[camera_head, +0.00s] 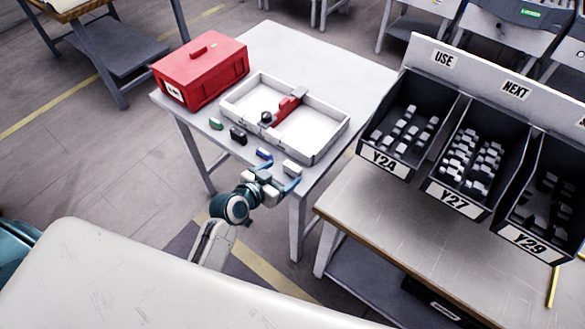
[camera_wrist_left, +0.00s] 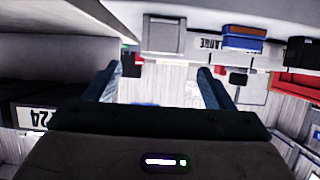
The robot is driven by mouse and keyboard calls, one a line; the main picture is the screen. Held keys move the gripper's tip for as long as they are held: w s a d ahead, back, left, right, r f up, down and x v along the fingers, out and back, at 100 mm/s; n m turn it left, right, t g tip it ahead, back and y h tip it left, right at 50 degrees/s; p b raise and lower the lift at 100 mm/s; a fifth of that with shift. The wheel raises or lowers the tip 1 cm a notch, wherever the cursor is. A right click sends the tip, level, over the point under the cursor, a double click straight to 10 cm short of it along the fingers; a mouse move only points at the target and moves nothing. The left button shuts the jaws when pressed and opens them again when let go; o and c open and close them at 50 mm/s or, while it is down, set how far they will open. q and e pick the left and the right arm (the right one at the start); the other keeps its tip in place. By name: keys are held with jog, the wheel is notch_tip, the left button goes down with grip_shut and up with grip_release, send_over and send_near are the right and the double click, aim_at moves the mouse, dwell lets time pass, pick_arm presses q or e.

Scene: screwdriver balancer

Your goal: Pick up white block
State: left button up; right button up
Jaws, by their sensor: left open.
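The white block (camera_head: 292,168) lies near the front right corner of the white table (camera_head: 340,65), just beyond the fingertips of my left gripper (camera_head: 281,173). My left gripper is open and empty, with its two blue fingers apart. In the left wrist view the white block (camera_wrist_left: 163,36) looks grey and sits ahead of the gap between the fingers (camera_wrist_left: 160,70), not between them. A blue block (camera_head: 264,153) lies left of the white block, beside one finger. It also shows in the left wrist view (camera_wrist_left: 244,38). My right gripper is not in view.
A black block (camera_head: 238,136) and a green block (camera_head: 216,123) lie farther left along the table edge. A white divided tray (camera_head: 333,141) stands behind the blocks, and a red toolbox (camera_head: 200,72) at the left. Dark bins of blocks (camera_head: 400,120) stand on the right bench.

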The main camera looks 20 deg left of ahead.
aim_at(292, 166)
pick_arm(q)
jog(key=p+x, duration=0.1)
jog(key=x, duration=0.3)
jog(key=shift+w+a+f+p, duration=0.1)
jog(key=shift+a+f+p, duration=0.1)
jog(key=shift+p, duration=0.1)
jog(key=shift+w+d+f, duration=0.1)
jog(key=shift+c, duration=0.7)
jog(key=c, duration=0.7)
jog(key=shift+c, duration=1.1)
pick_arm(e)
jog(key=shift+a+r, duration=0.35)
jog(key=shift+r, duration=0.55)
